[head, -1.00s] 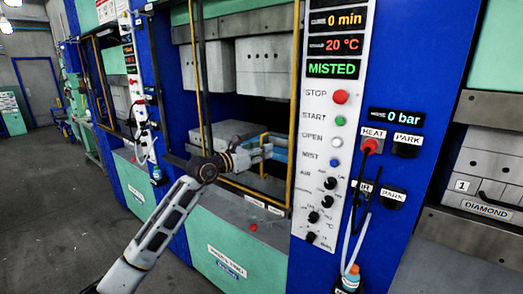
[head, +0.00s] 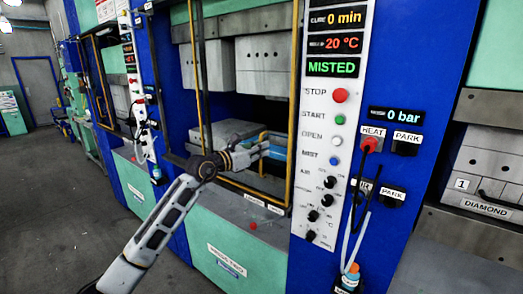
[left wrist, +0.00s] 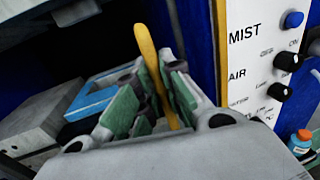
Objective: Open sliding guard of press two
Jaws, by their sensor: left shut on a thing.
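The sliding guard (head: 297,60) of the middle press is a yellow frame around the press opening, with a lower yellow bar along the sill. Its yellow handle (left wrist: 147,55) stands upright, slightly tilted, between my finger pads in the left wrist view. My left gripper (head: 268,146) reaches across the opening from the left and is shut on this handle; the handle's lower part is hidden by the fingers. My right gripper is not in view.
The control panel (head: 325,160) with buttons and knobs stands just right of the guard. A hose and an orange-capped bottle (head: 351,276) hang lower right. Pale blocks (head: 262,65) fill the upper opening. Another press is at right; open floor (head: 60,215) lies left.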

